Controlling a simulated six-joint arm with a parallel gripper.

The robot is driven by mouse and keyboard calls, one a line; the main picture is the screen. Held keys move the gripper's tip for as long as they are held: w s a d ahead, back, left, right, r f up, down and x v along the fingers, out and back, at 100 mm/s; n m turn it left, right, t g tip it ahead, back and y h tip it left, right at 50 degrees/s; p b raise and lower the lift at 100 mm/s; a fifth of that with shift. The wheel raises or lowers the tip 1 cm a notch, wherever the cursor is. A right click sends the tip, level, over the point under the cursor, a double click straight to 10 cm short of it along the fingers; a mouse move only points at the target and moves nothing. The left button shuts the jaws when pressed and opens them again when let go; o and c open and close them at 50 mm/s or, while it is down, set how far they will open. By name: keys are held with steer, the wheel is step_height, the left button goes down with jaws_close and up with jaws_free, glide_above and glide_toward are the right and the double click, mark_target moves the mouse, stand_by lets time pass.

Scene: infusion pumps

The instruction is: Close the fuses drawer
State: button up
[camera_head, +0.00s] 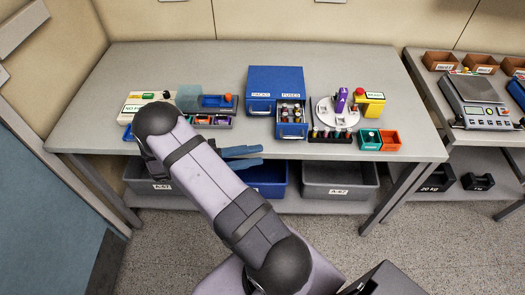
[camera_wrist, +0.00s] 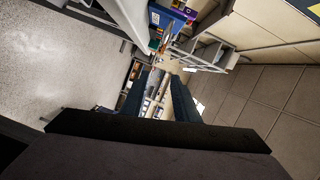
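The blue cabinet (camera_head: 274,82) stands on the table, with labels PACKS and FUSES on its front. The fuses drawer (camera_head: 291,130), under the FUSES label on the right, is pulled out toward the table's front edge and holds several small items. The packs drawer on the left looks shut. My gripper (camera_head: 262,156) is at the table's front edge, left of and in front of the open drawer, with its blue fingers pointing right. In the wrist view my gripper (camera_wrist: 160,78) shows two separate fingers with nothing held between them. I cannot clearly make out the drawer there.
Right of the drawer are a white round carousel (camera_head: 338,112) with a purple item, a dark rack of vials (camera_head: 331,135), and green (camera_head: 369,140) and orange (camera_head: 389,141) bins. A pump device (camera_head: 145,104) sits left, partly behind my arm. Grey bins (camera_head: 340,180) lie below.

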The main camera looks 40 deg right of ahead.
mark_target(288, 138)
steer(key=shift+s+d+f+n+t+y+p, duration=0.25)
steer(key=shift+d+n+p, duration=0.6)
steer(key=shift+d, duration=1.35)
steer(key=shift+s+d+f+n+t+y+p, duration=0.1)
steer(key=shift+s+d+f+n+t+p, duration=0.45)
steer(key=shift+d, duration=1.6)
steer(key=shift+d+r+n+t+y+p, duration=0.15)
steer(key=shift+d+n+p, duration=0.9)
steer(key=shift+d, duration=1.15)
steer(key=shift+f, duration=0.1)
jaws_close()
